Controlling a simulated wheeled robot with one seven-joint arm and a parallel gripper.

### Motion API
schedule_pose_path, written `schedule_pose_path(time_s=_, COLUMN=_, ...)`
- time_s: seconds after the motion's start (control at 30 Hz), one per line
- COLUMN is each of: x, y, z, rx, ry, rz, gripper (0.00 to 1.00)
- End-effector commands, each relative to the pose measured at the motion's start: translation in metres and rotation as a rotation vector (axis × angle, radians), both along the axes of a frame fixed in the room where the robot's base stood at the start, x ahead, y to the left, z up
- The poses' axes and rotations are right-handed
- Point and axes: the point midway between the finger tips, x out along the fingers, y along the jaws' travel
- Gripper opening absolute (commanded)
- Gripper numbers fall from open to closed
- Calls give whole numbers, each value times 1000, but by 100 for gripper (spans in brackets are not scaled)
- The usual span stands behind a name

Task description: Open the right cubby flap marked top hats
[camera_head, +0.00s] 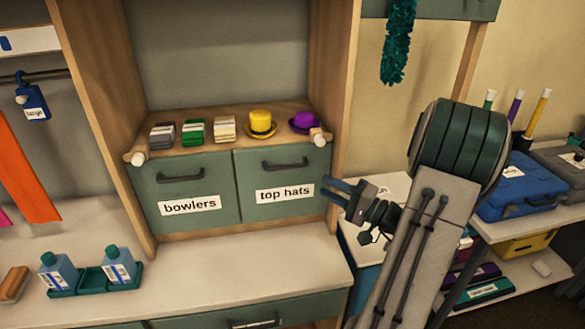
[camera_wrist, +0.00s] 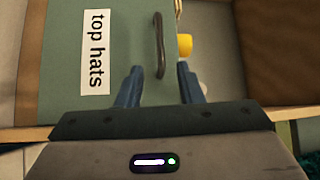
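The top hats flap (camera_head: 305,208) is a green door on the right of the cubby, shut, with a white label and a dark bar handle (camera_head: 285,164) near its upper edge. In the wrist view the flap (camera_wrist: 60,45) appears turned sideways, with the handle (camera_wrist: 159,45) ahead of and between the lines of my fingers. My gripper (camera_head: 333,191) is at the right edge of the flap. In the wrist view my gripper (camera_wrist: 158,85) has its two blue fingers apart with nothing between them. The fingertips look short of most of the handle; exact depth is unclear.
The bowlers flap (camera_head: 180,188) is shut at the left. Above are a yellow hat (camera_head: 261,123), a purple hat (camera_head: 303,122) and small stacks on the shelf. A wooden post (camera_head: 343,90) stands right of the cubby. The counter (camera_head: 240,270) below is clear in front of the flaps.

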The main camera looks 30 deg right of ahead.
Motion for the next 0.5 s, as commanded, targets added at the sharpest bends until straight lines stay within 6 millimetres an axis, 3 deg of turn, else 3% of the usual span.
schedule_pose_path(time_s=0.3, x=59, y=35, z=12, rx=2, ry=2, rz=6, gripper=33)
schedule_pose_path(time_s=0.5, x=86, y=49, z=15, rx=2, ry=4, rz=4, gripper=33)
